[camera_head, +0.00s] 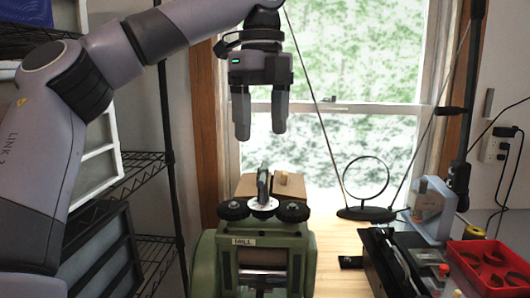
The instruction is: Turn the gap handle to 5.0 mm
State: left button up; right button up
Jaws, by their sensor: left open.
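The green rolling mill (256,248), labelled "MILL", stands at the lower middle of the head view. On its top sit two black knobbed wheels and a pale round dial (262,204) between them. A dark upright gap handle (263,184) rises from the dial. My left gripper (261,134) hangs above the handle, fingers pointing down. It is open and empty, with clear space between its fingertips and the handle. The dial's marks are too small to read. My right gripper is not in view.
A wooden block (290,188) stands behind the handle. A ring stand (366,184) is at the back. A red tray (490,266) and a grey device (434,208) are on the right. A wire shelf (140,180) is left.

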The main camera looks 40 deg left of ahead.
aim_at(263, 168)
pick_arm(q)
jog(key=shift+w+a, duration=0.1)
jog(key=shift+w, duration=0.15)
jog(key=shift+f, duration=3.4)
